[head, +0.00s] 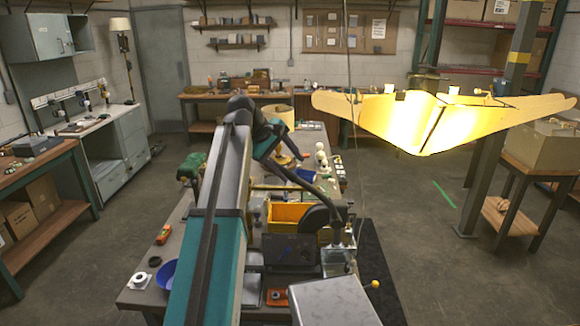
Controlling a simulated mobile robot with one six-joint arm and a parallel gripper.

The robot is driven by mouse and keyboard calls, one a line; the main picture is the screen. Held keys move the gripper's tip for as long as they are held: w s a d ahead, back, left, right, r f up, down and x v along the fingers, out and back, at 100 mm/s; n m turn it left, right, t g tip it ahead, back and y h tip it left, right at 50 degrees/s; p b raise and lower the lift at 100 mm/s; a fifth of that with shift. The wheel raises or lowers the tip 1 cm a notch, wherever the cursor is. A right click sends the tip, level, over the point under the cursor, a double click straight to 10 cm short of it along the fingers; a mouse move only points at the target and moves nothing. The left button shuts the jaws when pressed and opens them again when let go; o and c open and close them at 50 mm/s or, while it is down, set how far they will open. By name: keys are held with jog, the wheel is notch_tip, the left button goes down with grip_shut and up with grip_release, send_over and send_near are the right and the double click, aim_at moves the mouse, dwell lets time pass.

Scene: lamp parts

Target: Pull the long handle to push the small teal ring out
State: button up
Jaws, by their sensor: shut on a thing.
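My gripper (301,157) is small and dark at the end of my arm, above the far part of the workbench. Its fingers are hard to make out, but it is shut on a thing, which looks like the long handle. A long dark bar (310,187), seemingly this handle, slants from near my wrist down to the right. A metal press-like stand (338,260) stands at the bench's right side, below the bar's lower end. I cannot make out the small teal ring.
A yellow bin (287,214) and a black wheel (322,217) sit mid-bench. A blue bowl (166,274) lies at the front left. A bright yellow lampshade (425,120) hangs at the right. Open floor (430,240) lies right of the bench.

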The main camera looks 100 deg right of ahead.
jog(key=shift+v, duration=1.35)
jog(key=shift+w+d+r, duration=0.25)
jog(key=shift+w+r, duration=0.05)
jog(key=shift+r, duration=0.05)
jog(key=w+f+v, duration=0.1)
jog(key=v, duration=1)
jog(key=shift+w+a, duration=0.2)
jog(key=shift+w, duration=0.05)
dwell(0.6)
jog(key=shift+w+r, duration=0.1)
jog(key=b+v, duration=0.5)
jog(key=v, duration=0.8)
jog(key=shift+a+r, duration=0.2)
jog(key=shift+r, duration=0.1)
jog(key=shift+w, duration=0.15)
